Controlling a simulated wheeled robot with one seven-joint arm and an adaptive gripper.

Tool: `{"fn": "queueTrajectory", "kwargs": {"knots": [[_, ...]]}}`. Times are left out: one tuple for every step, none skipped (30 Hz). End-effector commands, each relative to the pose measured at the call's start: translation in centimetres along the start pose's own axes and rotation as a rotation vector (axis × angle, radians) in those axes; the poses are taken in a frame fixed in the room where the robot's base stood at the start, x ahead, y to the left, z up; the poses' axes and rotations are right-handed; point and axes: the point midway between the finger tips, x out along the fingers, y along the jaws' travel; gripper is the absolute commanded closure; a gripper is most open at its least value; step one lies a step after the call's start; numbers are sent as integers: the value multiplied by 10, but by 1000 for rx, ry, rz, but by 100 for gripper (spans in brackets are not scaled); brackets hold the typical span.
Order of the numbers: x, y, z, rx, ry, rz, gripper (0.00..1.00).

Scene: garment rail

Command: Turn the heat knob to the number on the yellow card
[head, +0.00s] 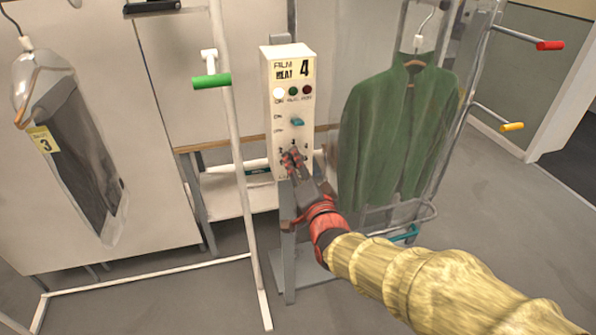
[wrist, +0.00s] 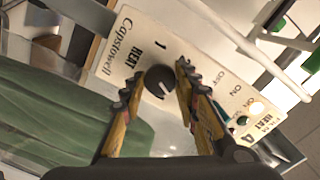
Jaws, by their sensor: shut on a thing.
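The yellow card (head: 307,68) at the top of the white control box (head: 268,105) shows a 4. It also shows at the lower right in the wrist view (wrist: 258,131). The black heat knob (wrist: 156,75) has a white pointer mark, which faces down and right in the wrist view. A printed 1 shows above the knob there. Other numbers on its dial are hidden by my fingers. My gripper (head: 290,157) is shut on the knob, one toothed finger on each side. In the head view my fingers cover the knob.
A blue-green switch (head: 297,122) and several lamps sit above the knob. A white rail with a green-tipped arm (head: 211,81) stands left. A green jacket (head: 398,130) in clear film hangs close on the right. A bagged garment (head: 78,150) tagged 3 hangs far left.

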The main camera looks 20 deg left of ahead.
Motion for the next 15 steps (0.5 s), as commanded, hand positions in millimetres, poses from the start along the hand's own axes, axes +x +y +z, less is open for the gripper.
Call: {"fn": "queueTrajectory", "kwargs": {"knots": [[0,4,3,42,-2,3,95],[0,4,3,70,-2,3,95],[0,4,3,108,-2,3,95],[0,3,2,135,-2,3,95],[0,3,2,163,-2,3,95],[0,3,2,199,-2,4,95],[0,3,2,225,-2,4,95],[0,3,2,251,-2,4,95],[0,3,2,284,-2,4,95],[0,2,2,309,-2,4,95],[0,2,2,332,-2,4,95],[0,2,2,362,-2,4,95],[0,2,2,382,-2,4,95],[0,2,2,403,-2,4,95],[0,2,2,428,-2,4,95]]}}
